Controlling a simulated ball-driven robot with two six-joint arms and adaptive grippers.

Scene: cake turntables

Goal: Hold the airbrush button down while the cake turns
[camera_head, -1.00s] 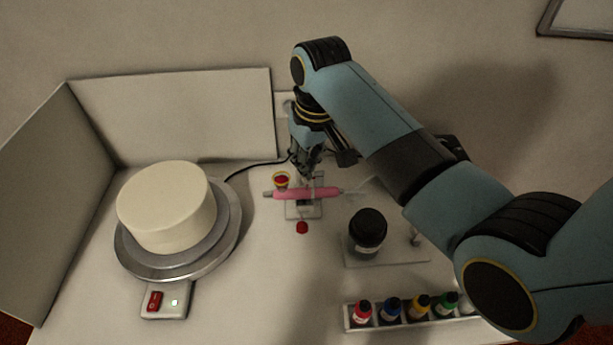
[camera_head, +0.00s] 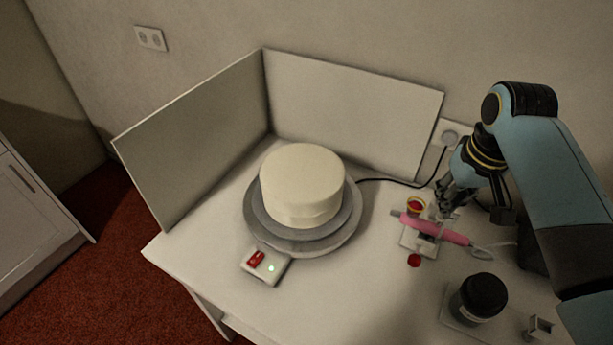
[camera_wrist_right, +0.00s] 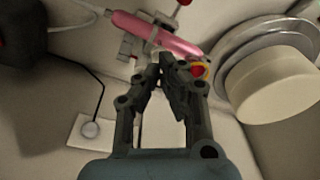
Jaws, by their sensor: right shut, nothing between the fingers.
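The pink airbrush (camera_head: 440,232) lies in a small stand (camera_head: 417,243), with a red-filled yellow-rimmed cup (camera_head: 415,206) near its left end. The airbrush also shows in the right wrist view (camera_wrist_right: 150,32). My right gripper (camera_head: 443,208) points down just behind the airbrush; its fingers are shut and empty. In the right wrist view its fingertips (camera_wrist_right: 166,62) are close to the airbrush body; I cannot tell whether they touch it. The airbrush button is not clearly visible. The plain cream cake (camera_head: 300,180) sits on the grey turntable (camera_head: 305,243). My left gripper is out of view.
White panels (camera_head: 350,110) screen the back and left. A red knob (camera_head: 414,260) is in front of the stand. A black-lidded jar (camera_head: 482,296) stands front right.

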